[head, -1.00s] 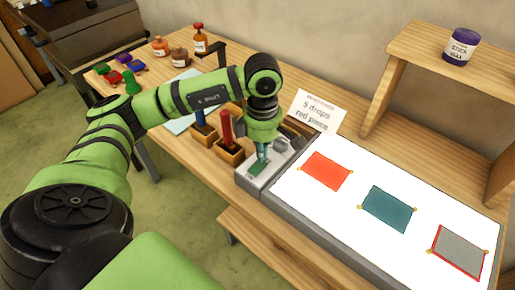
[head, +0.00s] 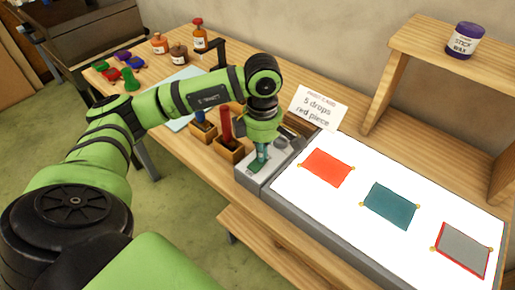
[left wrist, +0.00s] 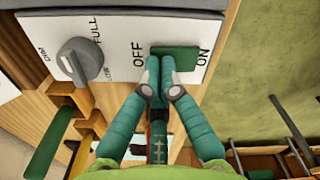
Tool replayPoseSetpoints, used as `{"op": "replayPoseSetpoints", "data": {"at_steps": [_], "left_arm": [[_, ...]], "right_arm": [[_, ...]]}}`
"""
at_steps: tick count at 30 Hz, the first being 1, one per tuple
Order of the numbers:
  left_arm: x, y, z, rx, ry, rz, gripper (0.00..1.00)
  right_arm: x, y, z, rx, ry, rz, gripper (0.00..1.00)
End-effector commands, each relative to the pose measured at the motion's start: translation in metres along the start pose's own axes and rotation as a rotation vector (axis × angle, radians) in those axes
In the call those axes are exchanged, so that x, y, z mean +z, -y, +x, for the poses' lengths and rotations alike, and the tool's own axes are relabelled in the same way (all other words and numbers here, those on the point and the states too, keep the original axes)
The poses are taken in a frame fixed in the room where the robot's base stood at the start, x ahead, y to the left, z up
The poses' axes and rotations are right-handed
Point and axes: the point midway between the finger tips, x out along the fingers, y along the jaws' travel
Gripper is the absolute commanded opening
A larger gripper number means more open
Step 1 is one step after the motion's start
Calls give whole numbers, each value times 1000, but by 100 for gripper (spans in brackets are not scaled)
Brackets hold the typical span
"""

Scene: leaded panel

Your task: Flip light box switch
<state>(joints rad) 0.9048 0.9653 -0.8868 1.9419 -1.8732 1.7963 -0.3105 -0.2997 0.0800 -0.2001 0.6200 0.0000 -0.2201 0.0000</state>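The light box (head: 350,215) lies on the bench with its white top glowing brightly. Its switch plate is at the left end, and the green rocker switch (left wrist: 178,60) shows in the left wrist view between the words OFF and ON. My left gripper (left wrist: 160,72) has its teal fingers together, with the tips at the rocker's lower edge, towards the OFF side. Whether they press on it I cannot tell. In the head view my left gripper (head: 259,162) points down over the switch plate and hides most of the rocker. My right gripper is not in view.
A grey dimmer knob (left wrist: 80,62) sits beside the switch. Red, teal and grey glass pieces (head: 326,168) lie on the light box. Wooden holders (head: 229,149) with tools stand close to my gripper. A shelf (head: 430,45) with a wax jar (head: 464,42) is at the right.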

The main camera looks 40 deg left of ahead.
Motion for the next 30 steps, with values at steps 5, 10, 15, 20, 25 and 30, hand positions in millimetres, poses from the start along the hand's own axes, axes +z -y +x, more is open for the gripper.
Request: {"op": "replayPoseSetpoints", "data": {"at_steps": [5, 10, 15, 20, 25, 30], "left_arm": [[0, 0, 4, 0, 0, 0, 0], [0, 0, 6, 0, 0, 0, 0], [0, 0, 1, -1, -1, 0, 0], [0, 0, -12, 1, 0, 0, 0], [0, 0, -25, 1, 1, -1, 0], [0, 0, -39, 1, 0, 0, 0]], "right_arm": [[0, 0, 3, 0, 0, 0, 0], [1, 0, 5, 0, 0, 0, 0], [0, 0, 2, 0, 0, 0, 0], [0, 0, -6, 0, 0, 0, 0], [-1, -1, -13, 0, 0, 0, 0], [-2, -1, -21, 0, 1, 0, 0]]}}
